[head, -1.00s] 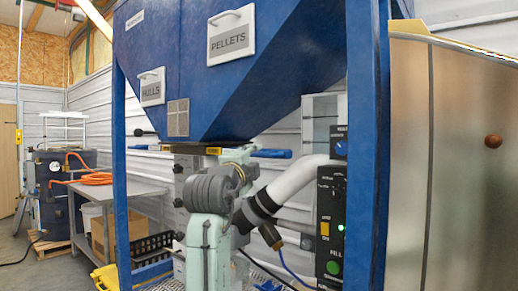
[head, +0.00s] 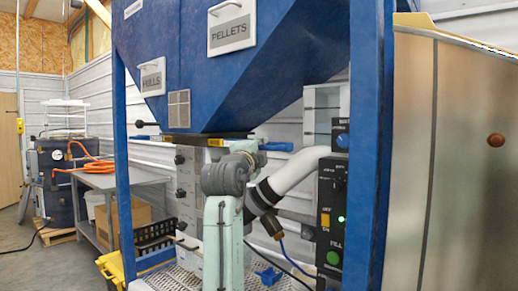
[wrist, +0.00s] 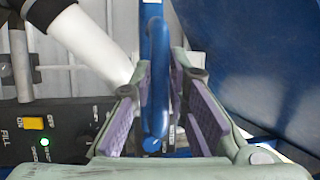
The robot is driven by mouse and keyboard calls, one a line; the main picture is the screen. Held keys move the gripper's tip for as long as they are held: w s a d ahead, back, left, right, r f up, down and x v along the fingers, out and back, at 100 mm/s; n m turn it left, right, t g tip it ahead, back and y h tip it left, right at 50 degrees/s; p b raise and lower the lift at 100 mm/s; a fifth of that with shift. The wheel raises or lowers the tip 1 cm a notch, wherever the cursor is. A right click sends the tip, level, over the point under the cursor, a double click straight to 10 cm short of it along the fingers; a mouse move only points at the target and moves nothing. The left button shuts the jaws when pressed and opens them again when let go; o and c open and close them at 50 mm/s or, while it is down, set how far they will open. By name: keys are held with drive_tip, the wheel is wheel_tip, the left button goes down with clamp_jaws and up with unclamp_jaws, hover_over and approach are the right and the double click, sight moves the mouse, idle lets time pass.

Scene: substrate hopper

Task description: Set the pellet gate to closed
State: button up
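A blue handle (head: 275,146) sticks out to the right under the blue hopper (head: 215,85), which carries a PELLETS sign (head: 231,28). In the wrist view the blue handle (wrist: 156,85) stands lengthwise between the purple pads of my gripper (wrist: 163,75). The fingers are apart, one on each side of it. A gap shows on the right side; I cannot tell whether the left pad touches. In the head view my arm hides the gripper. No gate position mark is readable.
A white hose (head: 295,172) and a control panel (head: 332,220) with a green light and a yellow switch are right of my arm. Blue frame posts stand at left (head: 121,180) and right (head: 371,150). A metal cabinet (head: 455,160) fills the far right.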

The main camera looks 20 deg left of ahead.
clamp_jaws()
idle(0.3)
drive_tip(key=shift+a, duration=0.1)
